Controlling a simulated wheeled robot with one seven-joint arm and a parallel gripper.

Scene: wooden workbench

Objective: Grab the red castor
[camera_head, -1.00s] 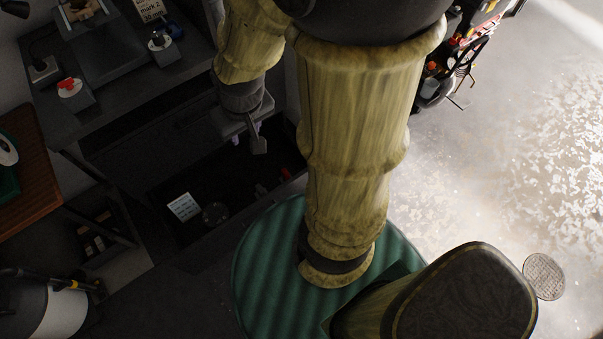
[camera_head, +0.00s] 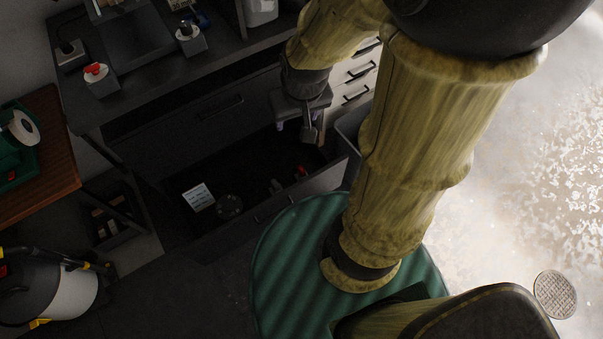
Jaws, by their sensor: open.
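A small red object (camera_head: 301,172), probably the red castor, lies near the right end of the open dark drawer. It is too small and dim to make out its shape. My gripper (camera_head: 297,131) points down over the drawer, its jaws open and empty. In the picture it is just above the red object and apart from it; its height over the drawer floor is hard to tell. Another red-topped item (camera_head: 95,70) stands on a grey block on the workbench at the upper left.
The drawer also holds a white card (camera_head: 198,197), a dark round object (camera_head: 230,206) and a small grey piece (camera_head: 276,186). The drawer's front wall (camera_head: 272,209) runs below them. A grey bin (camera_head: 351,128) stands at the drawer's right. A brown wooden table (camera_head: 45,165) is at the left.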

